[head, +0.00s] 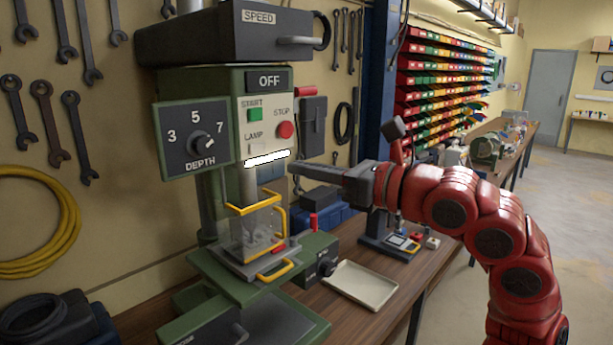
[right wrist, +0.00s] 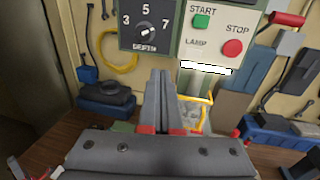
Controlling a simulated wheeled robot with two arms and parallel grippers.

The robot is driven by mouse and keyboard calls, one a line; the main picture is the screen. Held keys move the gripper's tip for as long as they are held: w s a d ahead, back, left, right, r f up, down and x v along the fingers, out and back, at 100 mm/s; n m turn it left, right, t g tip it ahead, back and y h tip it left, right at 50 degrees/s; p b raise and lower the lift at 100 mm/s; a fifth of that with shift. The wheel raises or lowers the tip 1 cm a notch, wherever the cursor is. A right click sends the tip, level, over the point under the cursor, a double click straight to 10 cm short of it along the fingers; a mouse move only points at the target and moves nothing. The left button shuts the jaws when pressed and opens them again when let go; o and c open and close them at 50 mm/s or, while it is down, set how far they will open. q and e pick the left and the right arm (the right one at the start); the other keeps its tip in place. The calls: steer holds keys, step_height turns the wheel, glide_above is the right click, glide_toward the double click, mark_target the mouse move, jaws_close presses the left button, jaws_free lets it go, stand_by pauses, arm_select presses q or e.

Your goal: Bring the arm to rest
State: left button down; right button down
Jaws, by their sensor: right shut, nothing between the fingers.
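My right arm (head: 490,240), red with dark joints, reaches in from the right. Its grey right gripper (head: 292,166) is in front of the green drill press (head: 225,85), near the white lit lamp bar (head: 265,158). In the right wrist view the two fingers (right wrist: 160,76) lie together, shut and empty, pointing towards the panel. The panel has a green START button (head: 255,114) and a red STOP button (head: 285,130), and its sign reads OFF. The gripper appears apart from both buttons. My left gripper is not in view.
A clear guard with a yellow frame (head: 254,208) stands below the gripper, over the press table. A pale tray (head: 360,284) and a small meter (head: 398,240) are on the wooden bench. Coloured bins (head: 440,95) line the wall. The floor at right is open.

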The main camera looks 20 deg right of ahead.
steer(key=shift+w+d+f, duration=0.1)
steer(key=shift+w, duration=0.2)
steer(key=shift+s, duration=0.1)
